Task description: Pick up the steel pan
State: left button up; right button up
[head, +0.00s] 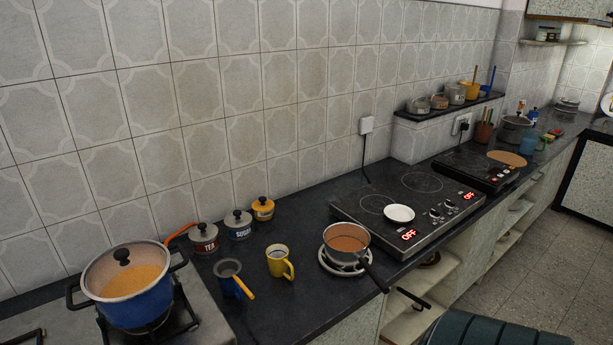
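The steel pan (347,256) stands on the dark counter right of centre in the head view, with brown liquid in it. It appears to rest on a round pale metal ring stand (330,265). Its black handle (374,277) points toward the lower right, over the counter's front edge. Neither of my grippers shows in this view.
A yellow mug (279,262) and a small blue pot with a yellow handle (229,281) stand left of the pan. A hob (385,238) with a white plate (399,213) is behind right. A blue lidded pot (137,308) sits on the stove at left.

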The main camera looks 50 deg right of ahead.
aim_at(346, 244)
jog(key=z, duration=1.9)
